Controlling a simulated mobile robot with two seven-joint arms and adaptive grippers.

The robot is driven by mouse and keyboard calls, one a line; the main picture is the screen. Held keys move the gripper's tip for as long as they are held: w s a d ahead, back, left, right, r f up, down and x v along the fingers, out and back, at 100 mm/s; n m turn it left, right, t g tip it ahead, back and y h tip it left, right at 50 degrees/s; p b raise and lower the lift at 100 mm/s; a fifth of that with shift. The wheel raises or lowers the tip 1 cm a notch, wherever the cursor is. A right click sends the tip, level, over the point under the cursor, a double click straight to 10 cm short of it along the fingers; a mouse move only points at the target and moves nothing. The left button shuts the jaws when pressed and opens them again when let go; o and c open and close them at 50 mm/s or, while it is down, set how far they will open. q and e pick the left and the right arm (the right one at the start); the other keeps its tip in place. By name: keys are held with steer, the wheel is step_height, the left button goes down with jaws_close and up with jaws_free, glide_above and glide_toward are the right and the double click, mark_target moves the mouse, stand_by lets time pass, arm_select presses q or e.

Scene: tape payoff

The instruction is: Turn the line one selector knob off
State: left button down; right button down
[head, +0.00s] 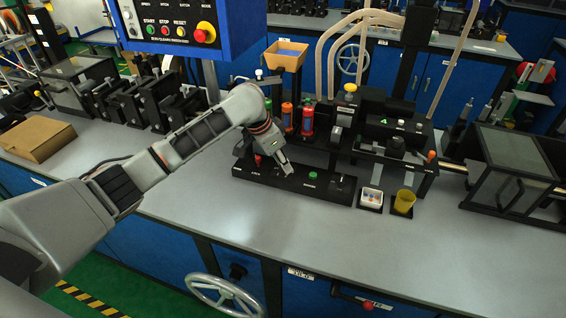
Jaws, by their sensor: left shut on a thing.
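A long black control panel (325,190) lies on the grey bench near its middle. It carries a red button (257,160) at the left and a green button (312,175) right of centre. My left gripper (287,171) reaches down onto the panel between these two buttons. Its fingers are shut on a small part there, in the place of the selector knob. The fingers hide this part, so I cannot see which way it points. The labels are too small to read. My right gripper is not in view.
Behind the panel stand red cylinders (307,119) and a black machine (400,135). A blue control box (185,25) hangs above my left arm. The bench front is clear.

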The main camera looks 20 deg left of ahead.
arm_select(q)
steer(key=shift+m, duration=0.5)
steer(key=c, duration=1.8)
jaws_free()
steer(key=v, duration=1.2)
steer(key=shift+w+a, duration=0.1)
steer(key=shift+w, duration=0.1)
